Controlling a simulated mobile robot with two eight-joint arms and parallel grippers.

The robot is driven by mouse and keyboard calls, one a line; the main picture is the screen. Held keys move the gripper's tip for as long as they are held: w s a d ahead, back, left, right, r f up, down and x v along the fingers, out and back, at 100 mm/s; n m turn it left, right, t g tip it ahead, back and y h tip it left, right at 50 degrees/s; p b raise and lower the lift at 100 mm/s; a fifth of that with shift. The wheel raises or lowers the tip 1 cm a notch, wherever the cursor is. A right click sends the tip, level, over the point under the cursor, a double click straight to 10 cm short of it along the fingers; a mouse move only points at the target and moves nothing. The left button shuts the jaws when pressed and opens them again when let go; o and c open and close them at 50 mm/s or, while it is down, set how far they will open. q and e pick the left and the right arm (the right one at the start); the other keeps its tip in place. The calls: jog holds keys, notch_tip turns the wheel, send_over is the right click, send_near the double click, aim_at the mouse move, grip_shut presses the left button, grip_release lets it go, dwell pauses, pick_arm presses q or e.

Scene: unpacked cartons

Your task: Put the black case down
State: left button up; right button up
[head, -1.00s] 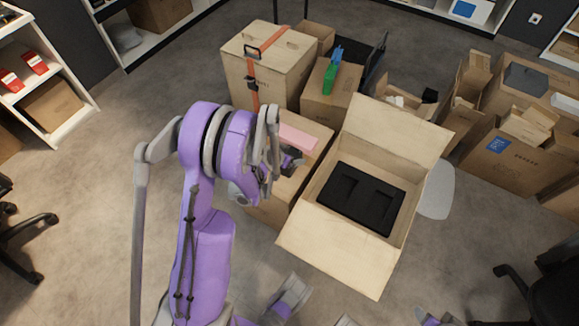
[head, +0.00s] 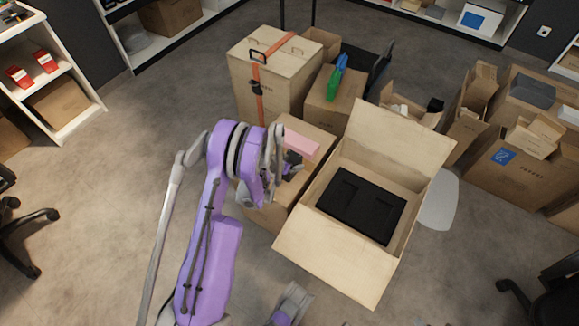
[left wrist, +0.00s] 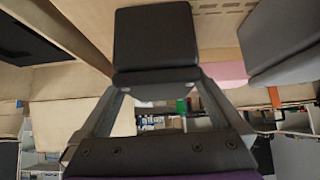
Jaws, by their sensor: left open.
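The black case (head: 361,205) lies flat inside the open carton (head: 325,262), with the carton's walls around it and its flaps spread. Part of the case also shows at the upper left of the left wrist view (left wrist: 28,36). My left gripper (head: 292,164) is to the left of the carton, over a smaller closed box, apart from the case. In the left wrist view its two dark finger pads (left wrist: 220,45) stand apart with nothing between them.
A pink item (head: 301,144) lies on the box (head: 262,212) beside my left gripper. A tall strapped box (head: 270,75) and a box with a green item (head: 338,78) stand behind. Open cartons (head: 520,165) fill the right.

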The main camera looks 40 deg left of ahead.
pick_arm(q)
jog(key=shift+x, duration=1.25)
jog(key=shift+s, duration=0.1)
grip_shut()
